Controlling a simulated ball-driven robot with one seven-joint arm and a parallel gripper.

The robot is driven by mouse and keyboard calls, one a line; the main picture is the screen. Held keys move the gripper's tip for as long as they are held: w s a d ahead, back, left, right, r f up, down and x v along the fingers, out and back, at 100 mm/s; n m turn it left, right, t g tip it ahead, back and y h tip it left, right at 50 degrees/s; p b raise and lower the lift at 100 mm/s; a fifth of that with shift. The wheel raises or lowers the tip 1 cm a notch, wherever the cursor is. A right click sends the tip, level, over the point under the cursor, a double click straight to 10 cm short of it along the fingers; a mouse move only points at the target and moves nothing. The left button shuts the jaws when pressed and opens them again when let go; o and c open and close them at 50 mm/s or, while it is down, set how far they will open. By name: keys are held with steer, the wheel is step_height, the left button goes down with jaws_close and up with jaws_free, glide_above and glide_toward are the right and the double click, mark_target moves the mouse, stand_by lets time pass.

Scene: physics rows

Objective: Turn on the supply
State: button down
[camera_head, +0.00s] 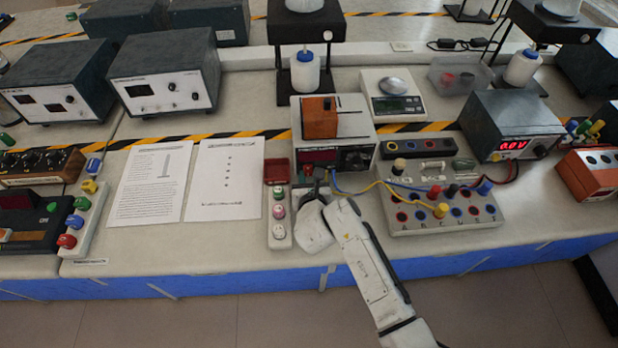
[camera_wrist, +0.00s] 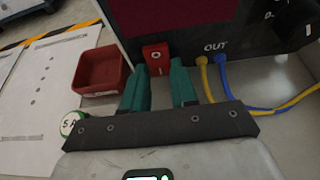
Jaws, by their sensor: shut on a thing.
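The supply (camera_head: 348,130) is a grey box with a dark front at the middle of the bench. Its red display window (camera_wrist: 180,12) looks dark, with no digits readable. Its red rocker switch (camera_wrist: 156,58), marked O above and I below, is low on the front, left of the OUT sockets. My gripper (camera_wrist: 161,75) has its two teal fingers at the switch, one on each side of its lower end. It is shut on the switch.
Yellow and blue cables (camera_wrist: 240,100) leave the OUT sockets just right of the fingers. A red tray (camera_wrist: 101,72) and a strip with round buttons (camera_head: 278,218) stand to the left. A socket board (camera_head: 408,228) stands right. Paper sheets (camera_head: 228,180) lie flat further left.

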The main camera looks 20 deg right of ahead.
steer(key=f+t+b, duration=0.1)
steer(key=b, duration=0.2)
steer(key=t+b, duration=0.1)
steer(key=b, duration=0.2)
steer(key=shift+f+h+b, duration=0.1)
steer(key=shift+h+b, duration=0.25)
steer(key=shift+h, duration=0.05)
steer(key=shift+t+b, duration=0.3)
steer(key=shift+b, duration=0.3)
steer(key=shift+r, duration=0.25)
steer(key=c, duration=0.9)
jaws_free()
steer(key=v, duration=1)
steer(key=shift+s+a, duration=0.15)
steer(key=shift+s, duration=0.25)
